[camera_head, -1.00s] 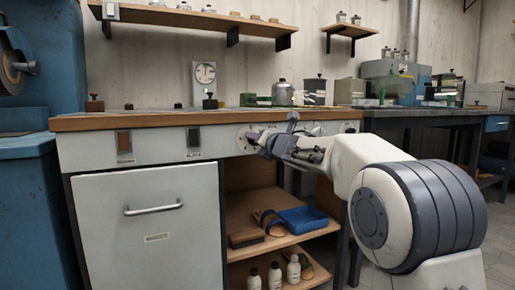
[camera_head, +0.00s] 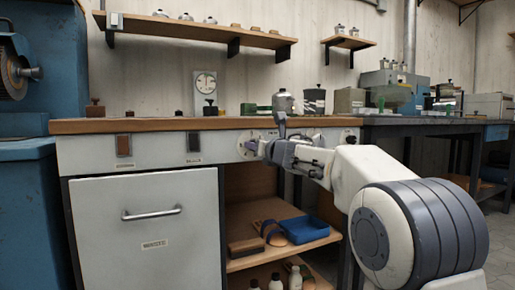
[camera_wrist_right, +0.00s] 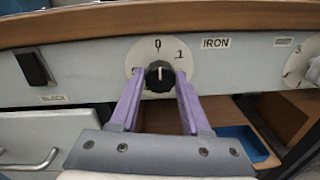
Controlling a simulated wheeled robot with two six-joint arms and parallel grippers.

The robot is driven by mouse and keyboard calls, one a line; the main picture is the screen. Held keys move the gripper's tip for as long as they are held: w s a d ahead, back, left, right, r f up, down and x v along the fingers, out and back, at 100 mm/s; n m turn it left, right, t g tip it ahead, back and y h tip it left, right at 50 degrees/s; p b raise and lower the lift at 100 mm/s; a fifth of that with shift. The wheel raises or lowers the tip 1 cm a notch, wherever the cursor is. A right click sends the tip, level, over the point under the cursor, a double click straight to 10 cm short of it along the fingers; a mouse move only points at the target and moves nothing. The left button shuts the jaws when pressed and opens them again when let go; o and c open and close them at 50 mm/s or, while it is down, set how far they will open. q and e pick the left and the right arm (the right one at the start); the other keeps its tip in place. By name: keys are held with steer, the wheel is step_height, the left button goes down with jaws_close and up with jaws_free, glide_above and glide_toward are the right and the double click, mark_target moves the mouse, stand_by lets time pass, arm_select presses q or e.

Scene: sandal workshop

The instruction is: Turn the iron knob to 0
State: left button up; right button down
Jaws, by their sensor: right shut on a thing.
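The iron knob (camera_wrist_right: 159,76) is black and sits on a round white dial with "0" at the top and "1" to its upper right. The "IRON" label (camera_wrist_right: 215,43) is right of the dial. My right gripper (camera_wrist_right: 162,77) has its two purple fingers on either side of the knob, shut on it. A pale mark on the knob seems to point roughly up, but it is too small to be sure. In the head view the dial (camera_head: 246,143) is partly hidden by my right gripper (camera_head: 259,148). My left gripper is not in view.
A black switch (camera_wrist_right: 35,66) is left of the dial, and another dial (camera_wrist_right: 300,62) is to its right. The wooden bench edge (camera_head: 150,125) runs just above the panel. Below are an open shelf with a blue tray (camera_head: 303,229) and a white door with a handle (camera_head: 152,213).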

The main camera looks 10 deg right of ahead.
steer(key=shift+f, duration=0.1)
steer(key=shift+c, duration=1.8)
jaws_free()
steer(key=b+v, duration=0.1)
steer(key=v, duration=0.9)
steer(key=shift+s, duration=0.2)
